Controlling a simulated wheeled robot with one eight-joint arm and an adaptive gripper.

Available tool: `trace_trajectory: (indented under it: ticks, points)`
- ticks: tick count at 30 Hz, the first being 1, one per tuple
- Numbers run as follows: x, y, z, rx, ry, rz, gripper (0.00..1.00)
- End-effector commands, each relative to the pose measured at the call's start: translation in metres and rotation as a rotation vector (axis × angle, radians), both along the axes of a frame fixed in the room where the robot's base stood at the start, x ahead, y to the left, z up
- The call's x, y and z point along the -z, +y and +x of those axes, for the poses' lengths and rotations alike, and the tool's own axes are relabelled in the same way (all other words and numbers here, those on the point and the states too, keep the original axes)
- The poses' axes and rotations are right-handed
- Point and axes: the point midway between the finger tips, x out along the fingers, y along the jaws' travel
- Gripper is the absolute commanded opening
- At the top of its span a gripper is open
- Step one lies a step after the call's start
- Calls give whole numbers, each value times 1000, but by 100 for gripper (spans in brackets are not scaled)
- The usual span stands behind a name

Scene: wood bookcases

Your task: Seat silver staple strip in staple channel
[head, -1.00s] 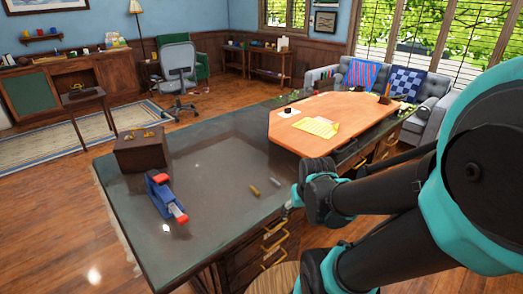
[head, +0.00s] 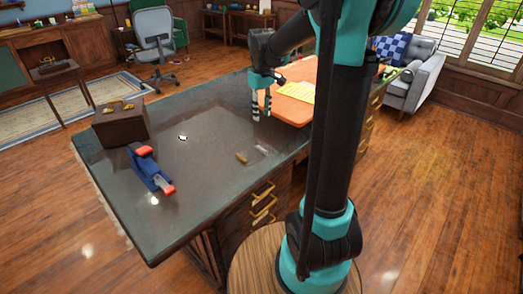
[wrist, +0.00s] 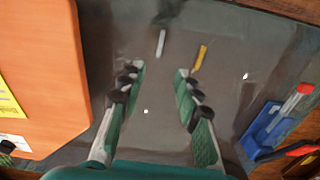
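The silver staple strip (head: 262,148) lies flat on the dark desk top near its front edge. It also shows in the wrist view (wrist: 161,42), just beyond my fingertips. A gold strip (head: 241,158) lies beside it, also in the wrist view (wrist: 200,58). The blue stapler with red ends (head: 150,168) lies on the left part of the desk. Part of it shows at the right of the wrist view (wrist: 265,130); I cannot clearly make out its channel. My gripper (head: 261,117) points down above the desk, open and empty, fingers apart in the wrist view (wrist: 160,72).
A brown box (head: 120,125) with gold items on top stands on the desk behind the stapler. An orange desk pad (head: 292,104) with a yellow sheet (wrist: 10,105) lies beside my gripper. The desk between stapler and strips is mostly clear.

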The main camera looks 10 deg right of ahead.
Motion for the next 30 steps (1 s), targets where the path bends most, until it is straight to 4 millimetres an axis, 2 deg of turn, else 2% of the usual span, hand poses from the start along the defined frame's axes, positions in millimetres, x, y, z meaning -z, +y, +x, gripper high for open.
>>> trace_trajectory:
  ticks: [3,12,16,23,30]
  points:
    - [24,0,0,1,-1,1,33]
    - [80,0,0,2,-1,0,33]
    - [96,0,0,2,-1,0,33]
    - [110,1,0,2,-1,0,33]
    - [143,3,3,3,-1,0,33]
